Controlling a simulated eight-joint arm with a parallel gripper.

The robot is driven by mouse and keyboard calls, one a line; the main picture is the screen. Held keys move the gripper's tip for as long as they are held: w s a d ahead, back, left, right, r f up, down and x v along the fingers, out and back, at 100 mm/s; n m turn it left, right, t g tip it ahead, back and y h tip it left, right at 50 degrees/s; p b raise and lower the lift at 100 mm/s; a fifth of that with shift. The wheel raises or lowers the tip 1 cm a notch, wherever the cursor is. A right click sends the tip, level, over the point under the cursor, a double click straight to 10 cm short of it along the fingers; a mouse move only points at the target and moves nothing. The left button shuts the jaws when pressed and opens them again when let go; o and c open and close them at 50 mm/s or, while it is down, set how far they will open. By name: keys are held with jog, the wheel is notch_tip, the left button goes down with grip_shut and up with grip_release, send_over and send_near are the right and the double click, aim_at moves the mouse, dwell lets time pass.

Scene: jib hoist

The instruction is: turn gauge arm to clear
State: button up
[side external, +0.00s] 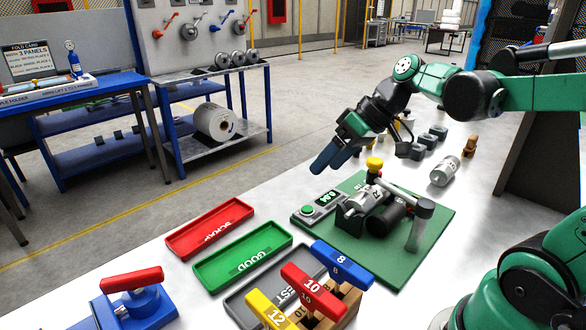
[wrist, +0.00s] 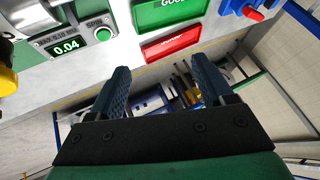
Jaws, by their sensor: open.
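The gauge stands on a green base plate (side external: 420,262) on the bench. Its gauge arm (side external: 398,190) looks like a pale bar running from near a yellow knob (side external: 374,164) towards a dark-capped post (side external: 420,228). A grey block marked R (side external: 362,203) and a black cylinder (side external: 386,217) sit below the bar. My gripper (side external: 331,160) is open and empty, above and behind the plate, apart from the gauge. In the wrist view my gripper (wrist: 158,66) points past the readout; the yellow knob (wrist: 6,80) is cut off at the left.
A red SCRAP tray (side external: 180,244) and green GOOD tray (side external: 208,272) lie left of the plate. Numbered red, blue and yellow handles (side external: 314,290) stand in front. Grey blocks and a metal cylinder (side external: 445,171) lie behind. Bench left of my gripper is clear.

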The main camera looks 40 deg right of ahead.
jog(key=s+d+r+n+t+y, duration=0.1)
jog(key=s+d+n+t+y, duration=0.2)
jog(key=d+n+t+y, duration=0.85)
jog(key=d+f+m+g+h, duration=0.1)
jog(key=f, duration=0.1)
jog(key=d+f+m+g+h, duration=0.1)
jog(key=f+g, duration=0.1)
jog(key=d+f+m+g+h, duration=0.1)
jog(key=f, duration=0.1)
jog(key=shift+s+d, duration=0.1)
jog(key=shift+d, duration=0.05)
jog(key=x, duration=0.5)
jog(key=shift+f, duration=0.1)
grip_shut()
